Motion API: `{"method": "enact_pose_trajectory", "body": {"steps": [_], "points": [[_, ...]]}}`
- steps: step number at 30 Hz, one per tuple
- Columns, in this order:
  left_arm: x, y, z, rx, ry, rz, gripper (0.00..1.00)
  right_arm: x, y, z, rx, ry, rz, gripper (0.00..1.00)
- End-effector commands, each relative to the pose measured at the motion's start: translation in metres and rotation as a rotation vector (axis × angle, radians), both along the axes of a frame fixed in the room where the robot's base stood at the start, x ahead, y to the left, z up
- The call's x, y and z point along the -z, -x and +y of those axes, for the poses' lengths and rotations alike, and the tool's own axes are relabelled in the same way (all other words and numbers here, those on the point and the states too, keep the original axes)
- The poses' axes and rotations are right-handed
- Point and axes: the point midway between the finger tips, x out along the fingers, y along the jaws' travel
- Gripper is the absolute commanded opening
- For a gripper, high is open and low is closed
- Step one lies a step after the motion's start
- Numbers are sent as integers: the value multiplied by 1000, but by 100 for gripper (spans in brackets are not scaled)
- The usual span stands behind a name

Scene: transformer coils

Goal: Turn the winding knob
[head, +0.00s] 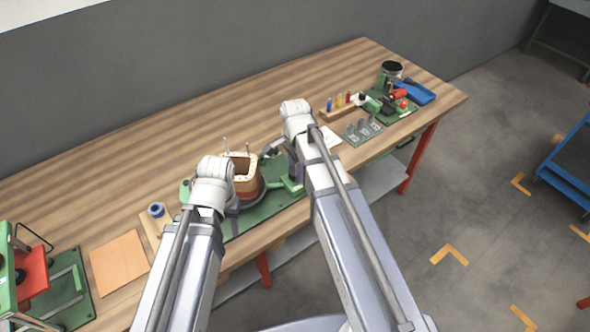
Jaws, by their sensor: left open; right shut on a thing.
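The winding machine has a green base (262,217) near the table's front edge. A coil (243,172) with a tan top flange and reddish-brown side stands upright on it, with thin pins rising from its top. A green block (291,186) sits on the base to the coil's right. My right gripper (272,149) reaches in at the coil's right side, low over the machine. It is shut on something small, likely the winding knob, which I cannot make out. My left gripper (233,206) is open beside the coil's front left, partly hidden by its own arm.
A blue-and-white spool (157,211) and a flat tan board (119,263) lie to the left. A red and green machine (32,275) stands at far left. Small coloured bottles (340,102), pins on a plate (363,129) and a blue tray (418,94) are at right. The table's back is clear.

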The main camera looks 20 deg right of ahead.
Motion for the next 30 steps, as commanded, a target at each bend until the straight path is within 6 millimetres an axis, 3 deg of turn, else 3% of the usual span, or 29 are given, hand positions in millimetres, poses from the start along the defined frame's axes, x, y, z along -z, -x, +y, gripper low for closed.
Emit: {"method": "enact_pose_trajectory", "body": {"steps": [9, 10, 17, 30], "points": [[0, 0, 0, 0, 0, 0, 49, 0, 0, 0, -1, 0, 0, 0], [0, 0, 0, 0, 0, 0, 49, 0, 0, 0, -1, 0, 0, 54], [0, 0, 0, 0, 0, 0, 49, 0, 0, 0, -1, 0, 0, 79], [-7, 0, 0, 0, 0, 0, 49, -7, 0, 0, -1, 0, 0, 80]]}}
